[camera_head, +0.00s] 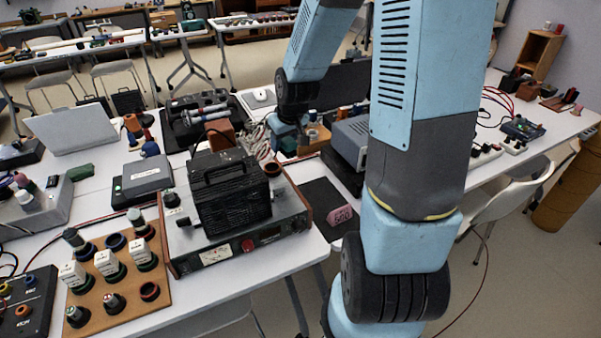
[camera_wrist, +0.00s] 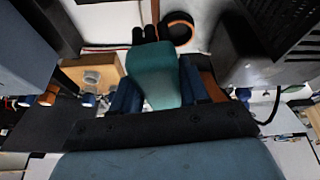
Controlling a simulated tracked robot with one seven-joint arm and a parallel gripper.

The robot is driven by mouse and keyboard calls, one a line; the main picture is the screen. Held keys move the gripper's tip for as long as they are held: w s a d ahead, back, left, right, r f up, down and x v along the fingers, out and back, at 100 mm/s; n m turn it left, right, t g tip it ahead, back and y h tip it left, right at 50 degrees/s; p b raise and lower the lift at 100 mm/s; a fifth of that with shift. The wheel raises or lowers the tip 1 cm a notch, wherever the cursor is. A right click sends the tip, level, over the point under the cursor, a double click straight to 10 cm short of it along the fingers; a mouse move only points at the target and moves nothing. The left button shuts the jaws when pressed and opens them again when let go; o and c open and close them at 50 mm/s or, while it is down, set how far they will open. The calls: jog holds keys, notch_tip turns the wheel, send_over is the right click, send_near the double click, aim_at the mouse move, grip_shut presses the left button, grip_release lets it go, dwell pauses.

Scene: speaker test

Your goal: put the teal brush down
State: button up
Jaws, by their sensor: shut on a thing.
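The teal brush (camera_wrist: 153,72) is between the two blue fingers of my gripper (camera_wrist: 158,76) in the wrist view. The fingers are shut on it, one on each side. Several dark rounded shapes show just past its far end; I cannot tell whether they belong to it. In the head view my gripper (camera_head: 287,138) is low over the table, behind the black box and left of my upper arm. I cannot make out the brush clearly there, nor whether it touches the table.
A black box (camera_head: 232,190) sits on a wood-sided instrument (camera_head: 295,220) in front of my gripper. An orange-rimmed dark ring (camera_wrist: 181,28) lies beyond the brush. A grey device (camera_head: 352,140) stands to the right. A dark mat (camera_head: 325,202) lies near the front edge, mostly bare.

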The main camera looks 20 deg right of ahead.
jog(key=s+d+f+m, duration=0.2)
jog(key=s+d+f, duration=0.25)
jog(key=d, duration=0.25)
send_near(299, 170)
jog(key=shift+w+a+f, duration=0.15)
jog(key=shift+w+f, duration=1.25)
jog(key=shift+f, duration=1.55)
jog(key=shift+f, duration=0.1)
jog(key=o, duration=1)
jog(key=shift+s, duration=0.1)
jog(key=shift+c, duration=0.2)
jog(key=shift+o, duration=0.3)
jog(key=shift+a, duration=0.1)
